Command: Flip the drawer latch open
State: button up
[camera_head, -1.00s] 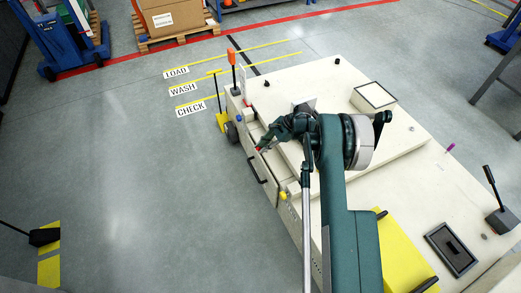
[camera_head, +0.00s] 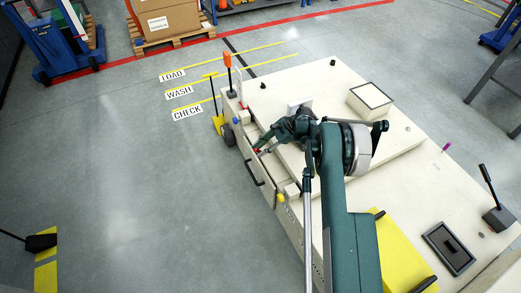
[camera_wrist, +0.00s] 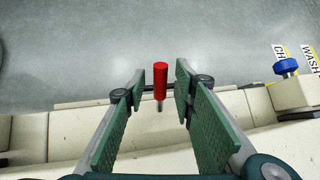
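The latch shows as a red upright handle (camera_wrist: 160,82) in the wrist view, at the top of the cream drawer front. My gripper (camera_wrist: 160,85) is open, with one green finger on each side of the red handle and a gap on both sides. In the head view my gripper (camera_head: 262,149) is at the drawer's upper edge, and only a bit of red shows by its fingertips. The drawer (camera_head: 262,185) has a black bar handle (camera_head: 254,173) on its front. The base of the latch is hard to make out.
A blue knob (camera_wrist: 286,66) on a cream block stands to the right in the wrist view. An orange-topped lever (camera_head: 228,62) stands at the cart's far corner. A white-topped box (camera_head: 370,99) sits on the cart top.

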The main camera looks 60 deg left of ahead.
jog(key=shift+w+r, duration=0.1)
jog(key=v, duration=0.7)
dwell(0.5)
jog(key=shift+w, duration=0.1)
